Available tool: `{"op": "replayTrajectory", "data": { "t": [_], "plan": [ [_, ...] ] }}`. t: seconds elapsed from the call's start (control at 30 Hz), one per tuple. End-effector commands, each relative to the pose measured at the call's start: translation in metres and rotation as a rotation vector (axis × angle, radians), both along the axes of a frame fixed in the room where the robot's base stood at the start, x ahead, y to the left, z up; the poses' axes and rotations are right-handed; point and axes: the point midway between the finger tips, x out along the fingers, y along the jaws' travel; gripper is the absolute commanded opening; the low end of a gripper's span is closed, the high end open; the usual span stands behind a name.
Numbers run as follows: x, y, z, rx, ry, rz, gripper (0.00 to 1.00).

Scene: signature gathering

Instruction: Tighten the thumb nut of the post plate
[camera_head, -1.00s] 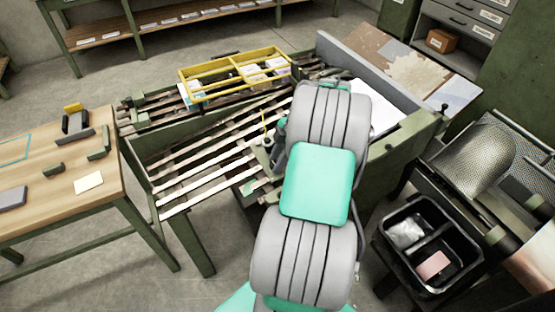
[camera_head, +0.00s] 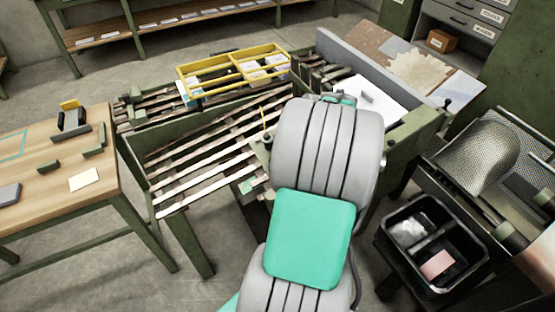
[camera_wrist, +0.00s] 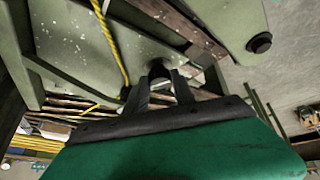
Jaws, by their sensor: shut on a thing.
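In the wrist view my gripper (camera_wrist: 160,88) has two dark fingers closed around a small dark knob, the thumb nut (camera_wrist: 157,68). The nut sits against a pale green speckled metal plate, the post plate (camera_wrist: 90,48), and the fingers cover most of it. How tight it is cannot be seen. In the head view my own arm hides my gripper and the nut.
A yellow cord (camera_wrist: 108,40) hangs by the plate. A green part with a black bolt (camera_wrist: 259,43) is at upper right. The slatted table (camera_head: 205,165) carries a yellow frame (camera_head: 235,70). A black two-part bin (camera_head: 468,257) stands right.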

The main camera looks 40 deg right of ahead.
Motion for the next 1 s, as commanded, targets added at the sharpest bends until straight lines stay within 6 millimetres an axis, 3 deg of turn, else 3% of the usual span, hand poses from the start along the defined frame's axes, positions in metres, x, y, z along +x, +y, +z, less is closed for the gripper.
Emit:
{"op": "replayTrajectory", "data": {
  "t": [1.0],
  "plan": [
    [-0.0006, 0.0096, -0.0023, -0.045, -0.147, -0.874, 0.00]
  ]
}}
